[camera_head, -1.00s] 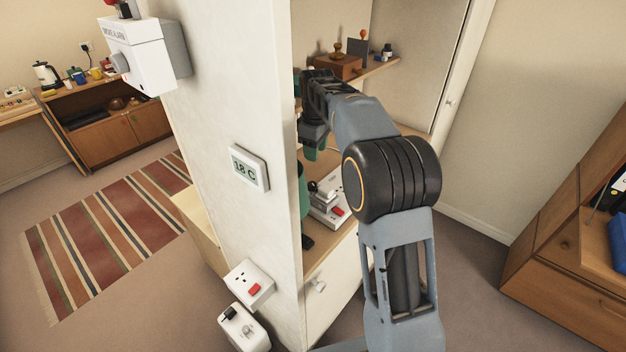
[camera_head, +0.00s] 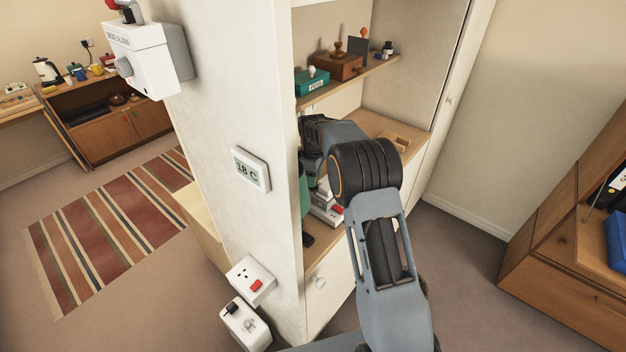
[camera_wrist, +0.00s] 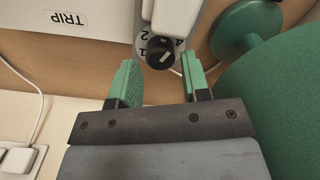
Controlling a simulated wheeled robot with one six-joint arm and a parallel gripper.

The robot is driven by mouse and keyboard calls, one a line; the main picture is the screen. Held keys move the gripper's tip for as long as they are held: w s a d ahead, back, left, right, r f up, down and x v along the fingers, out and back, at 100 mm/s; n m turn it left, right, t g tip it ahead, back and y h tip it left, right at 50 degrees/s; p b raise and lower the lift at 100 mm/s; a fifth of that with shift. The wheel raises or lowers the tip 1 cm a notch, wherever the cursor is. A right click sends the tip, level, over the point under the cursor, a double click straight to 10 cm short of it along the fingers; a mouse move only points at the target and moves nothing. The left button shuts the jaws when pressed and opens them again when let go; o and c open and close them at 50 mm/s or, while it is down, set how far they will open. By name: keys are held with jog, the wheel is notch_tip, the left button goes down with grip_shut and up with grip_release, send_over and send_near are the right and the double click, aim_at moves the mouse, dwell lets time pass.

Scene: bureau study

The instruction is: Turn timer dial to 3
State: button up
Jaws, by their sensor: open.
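The timer dial (camera_wrist: 160,53) is a small round black knob in the wrist view. It sits on a pale plate with printed numbers around it; a 1 and a 2 can be made out, but where the pointer stands is unclear. My gripper (camera_wrist: 157,72) is open, its two green-padded fingers apart, with the dial just beyond and between their tips. I see no contact with the knob. In the head view my gripper is inside the cabinet, largely hidden by my arm and the cabinet's side wall; the dial cannot be made out there.
An upside-down TRIP label (camera_wrist: 65,19) is left of the dial. A large green rounded object (camera_wrist: 280,110) fills the right of the wrist view, close to the right finger. A shelf (camera_head: 345,80) with a green box (camera_head: 312,82) is above my arm. The cabinet side wall (camera_head: 235,110) stands left.

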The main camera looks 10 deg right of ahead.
jog(key=shift+f, duration=1.15)
jog(key=c, duration=0.6)
jog(key=shift+c, duration=0.2)
jog(key=shift+m, duration=0.3)
jog(key=m+b, duration=0.1)
jog(key=m, duration=0.2)
jog(key=shift+m, duration=0.3)
jog(key=shift+m+b, duration=0.4)
jog(key=shift+m, duration=2.1)
